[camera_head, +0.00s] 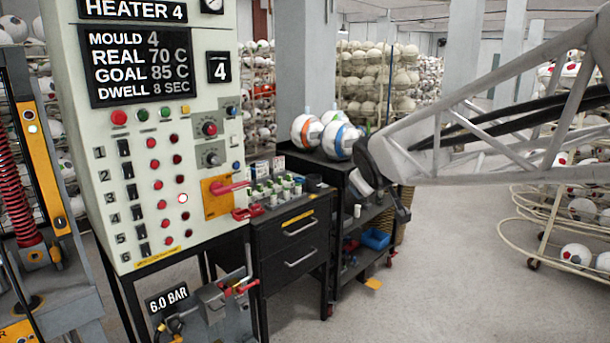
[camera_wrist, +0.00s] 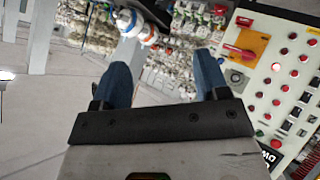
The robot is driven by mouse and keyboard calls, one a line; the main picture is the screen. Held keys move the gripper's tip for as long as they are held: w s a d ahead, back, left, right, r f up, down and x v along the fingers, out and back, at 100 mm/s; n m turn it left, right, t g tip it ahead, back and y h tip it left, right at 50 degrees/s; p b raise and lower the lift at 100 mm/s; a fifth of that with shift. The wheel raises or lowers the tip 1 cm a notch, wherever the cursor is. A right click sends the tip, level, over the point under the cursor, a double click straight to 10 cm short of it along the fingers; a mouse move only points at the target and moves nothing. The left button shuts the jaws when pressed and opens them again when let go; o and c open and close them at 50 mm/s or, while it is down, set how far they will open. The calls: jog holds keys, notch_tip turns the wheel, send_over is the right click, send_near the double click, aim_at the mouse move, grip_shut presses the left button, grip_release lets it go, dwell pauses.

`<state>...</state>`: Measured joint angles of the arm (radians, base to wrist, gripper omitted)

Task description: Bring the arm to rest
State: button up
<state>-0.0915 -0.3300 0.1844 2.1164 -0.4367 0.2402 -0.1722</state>
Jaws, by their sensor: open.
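My gripper (camera_head: 380,199) is at the end of my arm, which reaches in from the right in the head view. It hangs in front of the dark cart, right of the control panel. In the wrist view, my gripper (camera_wrist: 160,65) shows two blue fingers spread well apart. Nothing is between them, and the gap shows only the background. In the head view the fingers are partly hidden by the gripper's dark body.
A heater control panel (camera_head: 118,208) stands at the left, with a red lever (camera_head: 228,187). A drawer cabinet (camera_head: 290,238) holds small bottles. Ball racks (camera_head: 535,215) stand at right. The floor (camera_head: 440,285) in front is clear.

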jog(key=s+d+f+m+g, duration=0.1)
jog(key=s+f, duration=0.4)
jog(key=s, duration=0.6)
jog(key=s+d+f+m+g, duration=0.2)
jog(key=s+f+m+g, duration=0.2)
jog(key=s, duration=0.7)
jog(key=s+d+f+m+g, duration=0.1)
jog(key=s+f, duration=0.4)
jog(key=s, duration=0.6)
jog(key=shift+d+f+m+g, duration=0.25)
jog(key=shift+m+g, duration=0.45)
jog(key=shift+g, duration=0.5)
